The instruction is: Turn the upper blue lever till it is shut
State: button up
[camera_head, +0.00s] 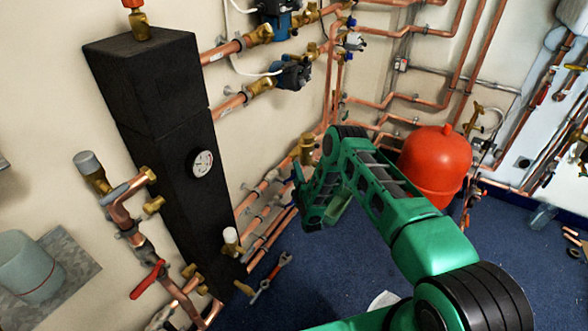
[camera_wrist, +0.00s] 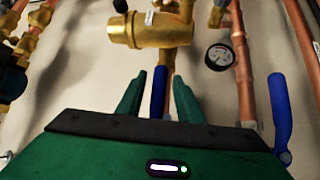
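In the wrist view a blue lever (camera_wrist: 158,92) stands upright in the picture, just below a brass valve body (camera_wrist: 150,30). My gripper (camera_wrist: 158,76) is open, with one green finger on each side of this lever. A gap shows between the lever and each finger; the lever's lower end is hidden behind my gripper's body. A second blue lever (camera_wrist: 281,118) stands at the right edge beside a copper pipe. I cannot tell for sure which lever is the upper one. In the head view my gripper (camera_head: 308,208) is near the pipes by the wall, and its fingertips are hard to make out.
A pressure gauge (camera_wrist: 219,56) sits right of the brass valve, near a copper pipe (camera_wrist: 245,75). In the head view a red tank (camera_head: 436,165) stands right of my arm, and a black column (camera_head: 160,130) stands left.

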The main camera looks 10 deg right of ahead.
jog(key=shift+w+r, duration=0.15)
jog(key=shift+w, duration=0.7)
jog(key=shift+w+r, duration=0.1)
jog(key=shift+w, duration=0.7)
grip_shut()
jog(key=shift+f, duration=0.1)
